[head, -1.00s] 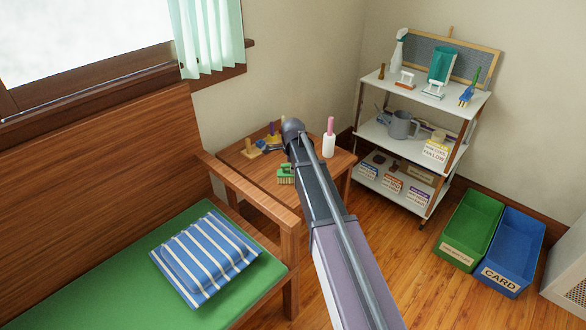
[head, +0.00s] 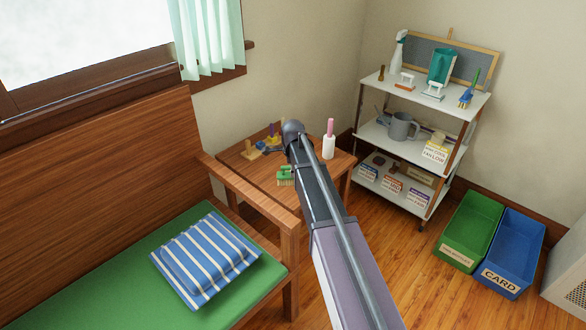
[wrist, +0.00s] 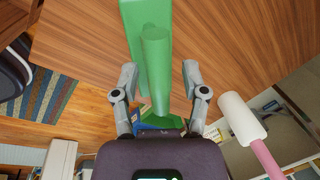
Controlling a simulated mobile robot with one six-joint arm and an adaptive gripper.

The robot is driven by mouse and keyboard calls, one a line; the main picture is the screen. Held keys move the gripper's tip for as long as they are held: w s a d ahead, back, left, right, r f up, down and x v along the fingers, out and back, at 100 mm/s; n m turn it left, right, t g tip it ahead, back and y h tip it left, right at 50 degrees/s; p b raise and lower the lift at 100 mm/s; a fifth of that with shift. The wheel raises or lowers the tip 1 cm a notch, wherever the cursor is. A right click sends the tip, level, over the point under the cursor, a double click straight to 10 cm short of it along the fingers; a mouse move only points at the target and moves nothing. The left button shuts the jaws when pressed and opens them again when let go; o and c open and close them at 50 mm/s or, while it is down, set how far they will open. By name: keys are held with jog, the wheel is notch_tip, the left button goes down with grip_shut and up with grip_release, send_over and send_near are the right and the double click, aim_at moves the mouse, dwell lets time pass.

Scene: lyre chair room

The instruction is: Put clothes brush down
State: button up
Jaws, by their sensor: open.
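The clothes brush (head: 286,175) is green with pale bristles. In the head view it is on the small wooden table (head: 240,180), just left of my arm. In the wrist view its green body and rounded handle (wrist: 156,60) are between the fingers of my gripper (wrist: 160,75). The fingers are spread, with a gap visible on each side of the handle. The head view shows only a dark part of my gripper (head: 272,151); my arm hides the rest. The bristles' contact with the tabletop is hard to make out.
A white roller with a pink handle (head: 329,142) stands at the table's back right. A wooden block with small coloured items (head: 253,151) is at the back left. The bench armrest (head: 250,190) runs along the table's front left. A shelf unit (head: 412,140) stands beyond.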

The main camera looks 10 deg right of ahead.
jog(key=p+v, duration=1.1)
jog(key=v, duration=0.1)
dwell(0.5)
dwell(0.6)
jog(key=s+n+g, duration=0.2)
jog(key=s+n, duration=1.7)
jog(key=s, duration=0.8)
jog(key=shift+d+f+n, duration=0.2)
jog(key=shift+d+n, duration=0.05)
jog(key=shift+n, duration=0.15)
notch_tip(320, 180, up, 13)
jog(key=p, duration=1.3)
jog(key=shift+p, duration=0.3)
